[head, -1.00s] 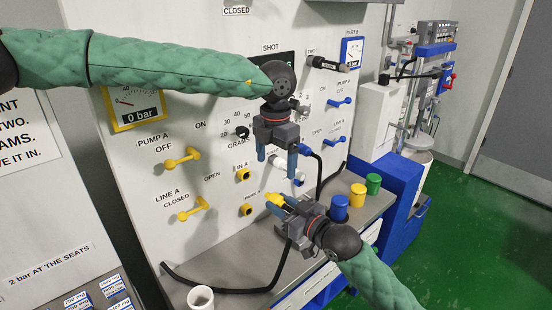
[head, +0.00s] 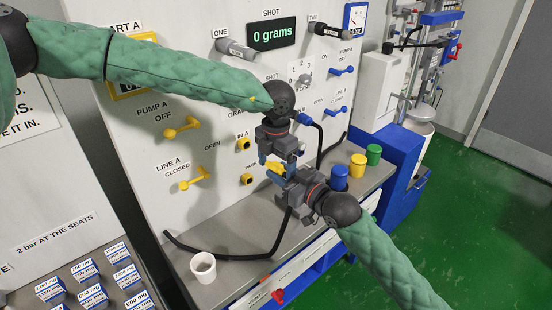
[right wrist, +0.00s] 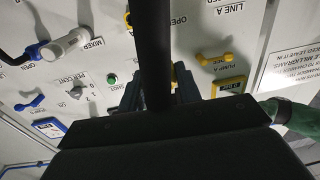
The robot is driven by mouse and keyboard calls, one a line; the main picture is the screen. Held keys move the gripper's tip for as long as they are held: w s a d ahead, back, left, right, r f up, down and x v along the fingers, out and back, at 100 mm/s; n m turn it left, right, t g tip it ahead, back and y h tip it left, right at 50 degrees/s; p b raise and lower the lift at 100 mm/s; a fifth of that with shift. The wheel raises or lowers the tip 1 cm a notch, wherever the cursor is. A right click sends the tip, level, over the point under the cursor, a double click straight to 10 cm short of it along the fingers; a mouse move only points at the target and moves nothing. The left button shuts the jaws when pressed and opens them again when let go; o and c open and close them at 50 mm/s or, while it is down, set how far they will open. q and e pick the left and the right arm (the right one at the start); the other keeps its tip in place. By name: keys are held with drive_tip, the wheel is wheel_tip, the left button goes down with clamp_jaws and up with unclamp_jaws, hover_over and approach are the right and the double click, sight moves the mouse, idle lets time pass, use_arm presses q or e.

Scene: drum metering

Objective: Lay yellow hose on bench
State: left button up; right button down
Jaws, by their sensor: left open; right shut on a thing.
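The yellow hose is a black hose (head: 215,253) with a yellow end (head: 274,168). Its yellow end is held in my right gripper (head: 279,176), raised above the bench in front of the panel. The hose hangs from there and its slack lies in a curve on the grey bench (head: 235,268). In the right wrist view the black hose (right wrist: 152,55) crosses between the fingers. My left gripper (head: 277,160) is open, pointing down just above the yellow end and close to my right gripper. I cannot tell whether they touch.
Blue (head: 340,177), yellow (head: 357,165) and green (head: 373,154) pots stand at the right. Yellow ports IN A (head: 243,145) are on the panel behind. Labelled blue-and-white boxes (head: 92,296) lie at lower left.

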use_arm(q)
drive_tip(key=shift+c, duration=0.3)
drive_tip(key=c, duration=1.1)
drive_tip(key=shift+o, duration=0.2)
use_arm(e)
drive_tip(key=c, duration=0.9)
unclamp_jaws()
